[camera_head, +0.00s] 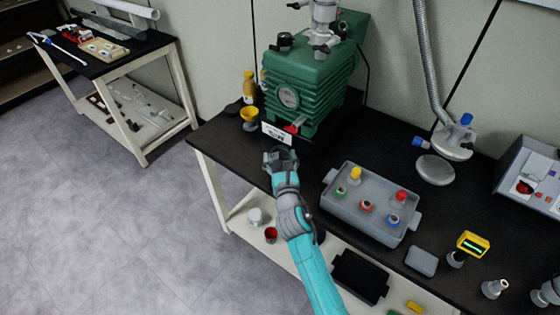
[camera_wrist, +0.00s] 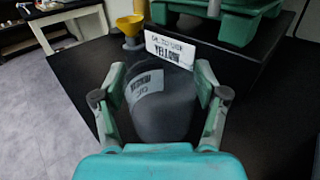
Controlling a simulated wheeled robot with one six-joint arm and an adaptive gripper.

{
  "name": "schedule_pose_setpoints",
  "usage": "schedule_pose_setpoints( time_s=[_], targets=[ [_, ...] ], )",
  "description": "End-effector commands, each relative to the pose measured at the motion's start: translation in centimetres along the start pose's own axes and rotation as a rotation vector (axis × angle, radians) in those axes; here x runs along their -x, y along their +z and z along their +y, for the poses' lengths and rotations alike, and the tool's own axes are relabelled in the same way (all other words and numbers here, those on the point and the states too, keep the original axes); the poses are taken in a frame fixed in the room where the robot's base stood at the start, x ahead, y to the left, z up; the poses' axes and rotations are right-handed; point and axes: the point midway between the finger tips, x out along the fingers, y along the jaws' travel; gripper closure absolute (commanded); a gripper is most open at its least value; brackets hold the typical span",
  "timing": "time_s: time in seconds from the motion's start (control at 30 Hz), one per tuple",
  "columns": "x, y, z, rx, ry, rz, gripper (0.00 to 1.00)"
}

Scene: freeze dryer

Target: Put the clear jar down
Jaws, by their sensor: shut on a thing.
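The clear jar (camera_wrist: 163,105) is between my gripper's two fingers in the wrist view. It looks grey and see-through, with a barcode label on its side. My gripper (camera_wrist: 160,98) is shut on it, one finger on each side. In the head view my gripper (camera_head: 280,158) is over the left front part of the black bench top (camera_head: 225,140). There the jar is hard to make out. I cannot tell whether its base touches the bench.
A green pump (camera_head: 300,85) stands just behind, with a white label card (camera_wrist: 170,47) in front. A yellow funnel (camera_head: 250,113) is to its left. A grey tray (camera_head: 350,220) with several coloured-cap flasks is to the right. Bare bench lies left of my gripper.

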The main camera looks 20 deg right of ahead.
Motion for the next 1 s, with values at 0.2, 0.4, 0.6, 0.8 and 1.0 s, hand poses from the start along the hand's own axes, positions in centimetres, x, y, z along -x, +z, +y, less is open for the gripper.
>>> schedule_pose_setpoints(
  time_s=[0.2, 0.4, 0.6, 0.8, 1.0],
  targets=[
    [0.0, -1.4, 0.0, -0.001, 0.000, -0.003, 0.68],
    [0.0, -1.4, 0.0, -0.001, 0.000, -0.003, 0.68],
    [0.0, -1.7, 0.0, -0.001, -0.001, -0.003, 0.20],
    [0.0, -1.7, 0.0, -0.001, -0.001, -0.003, 0.03],
    [0.0, -1.7, 0.0, -0.001, -0.001, -0.003, 0.03]
  ],
)
